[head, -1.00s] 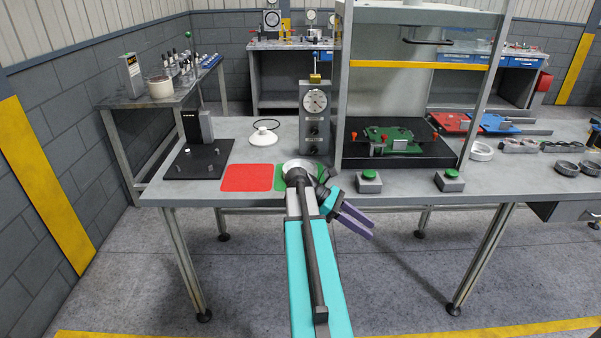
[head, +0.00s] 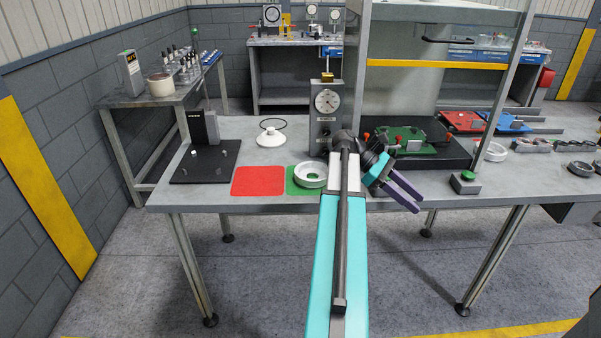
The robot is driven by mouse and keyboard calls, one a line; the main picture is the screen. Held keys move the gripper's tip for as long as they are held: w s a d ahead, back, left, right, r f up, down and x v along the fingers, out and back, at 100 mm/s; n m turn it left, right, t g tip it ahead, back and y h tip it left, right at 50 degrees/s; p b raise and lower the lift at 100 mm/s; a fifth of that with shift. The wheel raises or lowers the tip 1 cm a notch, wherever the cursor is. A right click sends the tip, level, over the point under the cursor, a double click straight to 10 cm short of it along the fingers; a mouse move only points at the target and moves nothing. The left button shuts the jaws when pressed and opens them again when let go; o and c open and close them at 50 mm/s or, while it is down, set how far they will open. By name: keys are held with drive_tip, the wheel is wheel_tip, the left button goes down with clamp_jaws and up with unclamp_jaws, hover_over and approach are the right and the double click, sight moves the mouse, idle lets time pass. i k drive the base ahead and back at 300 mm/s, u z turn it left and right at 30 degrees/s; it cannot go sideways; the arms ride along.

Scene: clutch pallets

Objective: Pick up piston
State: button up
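I cannot tell for sure which part is the piston. A white round part with a raised hub (head: 270,137) lies on the bench left of the dial gauge. A white ring-shaped part (head: 310,175) lies on the green square (head: 294,188). My gripper (head: 416,204) is at the bench's front edge, right of both parts and apart from them. Its two purple fingers point down and right, with a narrow gap and nothing seen between them.
A red square (head: 258,181) lies beside the green one. A black plate with a post (head: 190,172) is at the left. The dial gauge stand (head: 325,120) and a press frame (head: 366,90) stand behind my arm.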

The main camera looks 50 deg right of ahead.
sight(303, 170)
drive_tip(key=z, duration=0.1)
drive_tip(key=i, duration=1.75)
drive_tip(key=u, duration=0.05)
